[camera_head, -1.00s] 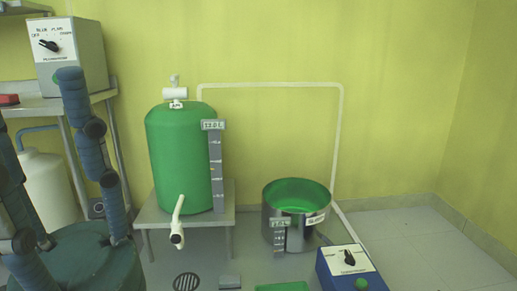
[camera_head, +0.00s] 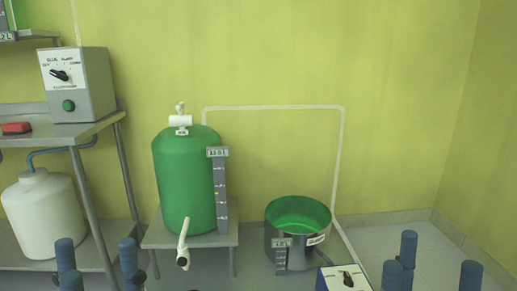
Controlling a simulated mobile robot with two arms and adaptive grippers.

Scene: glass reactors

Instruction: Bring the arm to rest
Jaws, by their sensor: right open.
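My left gripper (camera_head: 97,262) is at the lower left edge, with its blue fingers pointing up and spread apart. It holds nothing that I can see. My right gripper (camera_head: 432,268) is at the lower right, also with blue fingers up, apart and empty. The palms and most of both arms are below the picture. In the picture, the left gripper is in front of the shelf unit and the right one is right of the blue control box.
A green tank (camera_head: 185,175) stands on a low grey table (camera_head: 155,236). A steel pot (camera_head: 300,250) with green inside stands to its right, near the control box (camera_head: 345,278). At left are a grey switch box (camera_head: 90,85), a shelf (camera_head: 30,135) and a white jug (camera_head: 42,210).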

